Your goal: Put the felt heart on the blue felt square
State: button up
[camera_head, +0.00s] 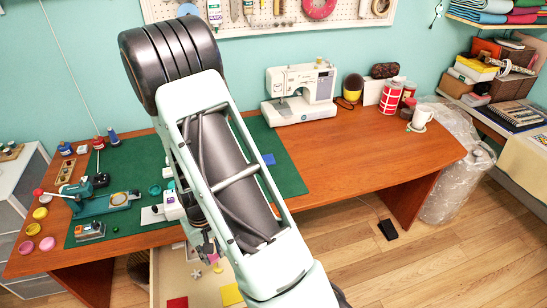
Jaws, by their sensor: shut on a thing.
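The blue felt square (268,158) lies flat on the green mat, just right of my arm. My gripper (207,250) is low at the desk's front edge, above the open drawer, partly hidden by my arm. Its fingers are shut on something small. A small pinkish patch (213,258) shows at the fingertips and may be the felt heart, but its shape is too small to make out. No heart shows clearly elsewhere.
The open drawer (168,275) holds a pale star (196,273), a red square (177,302) and a yellow square (231,294). The green mat (290,181) has free room around the blue square. A sewing machine (301,92) stands behind. Small tools crowd the mat's left side.

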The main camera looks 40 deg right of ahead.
aim_at(267, 160)
jog(key=l, duration=2.05)
